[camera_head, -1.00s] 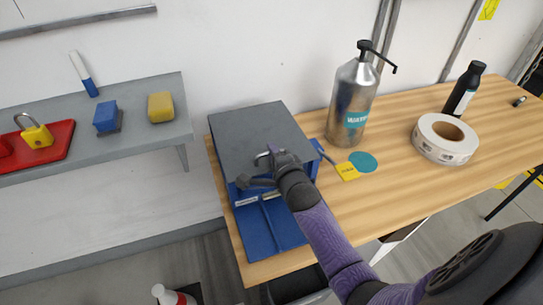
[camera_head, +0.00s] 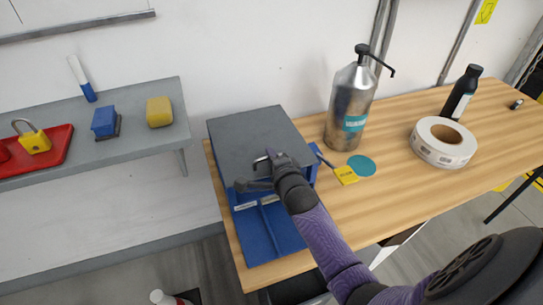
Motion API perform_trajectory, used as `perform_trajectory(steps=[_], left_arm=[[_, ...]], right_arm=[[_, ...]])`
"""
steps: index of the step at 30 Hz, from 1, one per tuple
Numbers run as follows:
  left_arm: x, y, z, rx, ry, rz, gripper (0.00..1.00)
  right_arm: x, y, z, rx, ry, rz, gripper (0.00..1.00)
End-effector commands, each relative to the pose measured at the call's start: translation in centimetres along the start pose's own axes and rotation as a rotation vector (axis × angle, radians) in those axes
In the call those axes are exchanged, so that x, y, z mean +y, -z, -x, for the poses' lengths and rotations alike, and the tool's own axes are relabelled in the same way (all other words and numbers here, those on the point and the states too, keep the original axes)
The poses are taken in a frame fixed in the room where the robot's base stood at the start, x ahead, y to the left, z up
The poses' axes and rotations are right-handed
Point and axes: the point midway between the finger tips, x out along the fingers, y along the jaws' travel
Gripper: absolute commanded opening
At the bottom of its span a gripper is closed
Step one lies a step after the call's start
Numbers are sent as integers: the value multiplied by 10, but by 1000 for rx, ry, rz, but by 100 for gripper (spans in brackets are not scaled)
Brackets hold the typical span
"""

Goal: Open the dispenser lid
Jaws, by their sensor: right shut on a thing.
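The dispenser (camera_head: 268,228) is a blue box on the left end of the wooden table, with an open blue front tray. Its grey lid (camera_head: 245,133) lies over the top and looks closed or nearly so. My right gripper (camera_head: 255,174) is at the lid's front edge, shut on the lid's handle (camera_head: 262,160), a small metal bar. The arm hides part of the box front and its right side. My left gripper is not in view.
On the table (camera_head: 400,170) stand a metal pump bottle (camera_head: 351,105), a white label roll (camera_head: 443,142) and a black bottle (camera_head: 462,92). A yellow tag (camera_head: 346,175) and a teal disc (camera_head: 361,165) lie right of the dispenser. A grey wall shelf (camera_head: 150,140) at left holds a red tray (camera_head: 62,150), a padlock (camera_head: 33,137) and sponges.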

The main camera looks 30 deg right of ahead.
Motion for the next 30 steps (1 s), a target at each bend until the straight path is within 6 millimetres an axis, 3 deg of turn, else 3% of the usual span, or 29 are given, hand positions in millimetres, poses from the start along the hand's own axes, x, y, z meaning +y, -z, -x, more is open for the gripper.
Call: perform_trajectory(steps=[14,30], left_arm=[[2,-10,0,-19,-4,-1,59],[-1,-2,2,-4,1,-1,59]], right_arm=[[1,0,0,0,-2,0,0],[-1,0,0,-1,-4,0,0]])
